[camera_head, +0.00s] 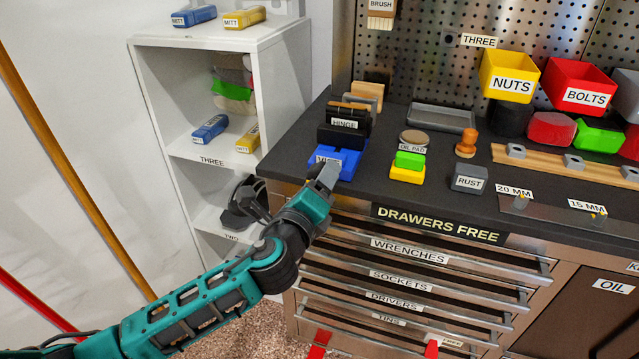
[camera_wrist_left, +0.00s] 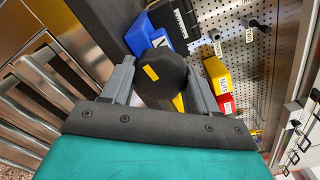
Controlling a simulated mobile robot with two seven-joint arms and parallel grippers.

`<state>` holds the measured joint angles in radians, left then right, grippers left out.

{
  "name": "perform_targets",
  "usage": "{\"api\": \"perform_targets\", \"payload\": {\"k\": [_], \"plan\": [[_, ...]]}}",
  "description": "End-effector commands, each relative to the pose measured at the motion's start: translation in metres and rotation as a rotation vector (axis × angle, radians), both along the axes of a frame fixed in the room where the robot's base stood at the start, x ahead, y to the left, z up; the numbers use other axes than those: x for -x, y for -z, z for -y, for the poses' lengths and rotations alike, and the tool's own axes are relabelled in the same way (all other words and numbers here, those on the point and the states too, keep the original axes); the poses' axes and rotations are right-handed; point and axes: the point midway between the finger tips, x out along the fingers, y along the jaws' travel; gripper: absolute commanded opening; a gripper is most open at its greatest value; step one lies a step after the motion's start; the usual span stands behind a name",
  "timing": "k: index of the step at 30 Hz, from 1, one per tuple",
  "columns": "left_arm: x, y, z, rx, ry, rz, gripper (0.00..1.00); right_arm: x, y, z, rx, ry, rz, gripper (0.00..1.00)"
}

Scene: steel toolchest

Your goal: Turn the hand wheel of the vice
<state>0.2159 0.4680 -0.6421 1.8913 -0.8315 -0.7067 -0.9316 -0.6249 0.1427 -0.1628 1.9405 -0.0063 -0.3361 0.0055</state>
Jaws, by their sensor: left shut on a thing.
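The blue vice (camera_head: 350,162) stands at the left front corner of the dark bench top, its label partly hidden by my gripper. In the left wrist view its blue body (camera_wrist_left: 163,27) shows beyond the wheel. The black hand wheel (camera_wrist_left: 160,75) with a yellow mark sits between my left fingers in the wrist view; my gripper hides it in the head view. My left gripper (camera_head: 326,176) reaches in at the vice's front and is shut on the hand wheel; it also shows in the left wrist view (camera_wrist_left: 160,88). My right gripper is not in view.
A black block labelled HINGE (camera_head: 343,130) stands behind the vice. To the right are green and yellow blocks (camera_head: 407,168) and a grey RUST box (camera_head: 469,179). Drawer handles (camera_head: 415,259) stick out below the bench edge. A white shelf (camera_head: 226,45) stands close on the left.

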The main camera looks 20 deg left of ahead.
Motion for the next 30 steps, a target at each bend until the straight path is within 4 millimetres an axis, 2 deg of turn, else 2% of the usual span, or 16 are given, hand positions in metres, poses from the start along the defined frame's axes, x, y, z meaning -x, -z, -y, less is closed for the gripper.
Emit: {"api": "perform_targets", "payload": {"k": [1, 21, 22, 29, 30], "plan": [[-0.0015, -0.0047, -0.0029, 0.017, -0.009, 0.01, 0.29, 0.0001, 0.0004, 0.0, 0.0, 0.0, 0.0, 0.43], [-0.002, -0.0054, -0.0042, 0.07, -0.01, 0.009, 0.29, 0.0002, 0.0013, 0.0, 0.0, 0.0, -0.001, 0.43], [-0.002, -0.0054, -0.0042, 0.07, -0.01, 0.009, 0.61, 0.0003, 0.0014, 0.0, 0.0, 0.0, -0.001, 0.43], [-0.0013, -0.0033, -0.0029, 0.071, -0.008, 0.004, 0.83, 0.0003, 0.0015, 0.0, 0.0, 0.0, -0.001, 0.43], [-0.0012, -0.0029, -0.0027, 0.071, -0.007, 0.004, 0.83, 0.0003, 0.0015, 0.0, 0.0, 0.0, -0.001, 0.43]]}}
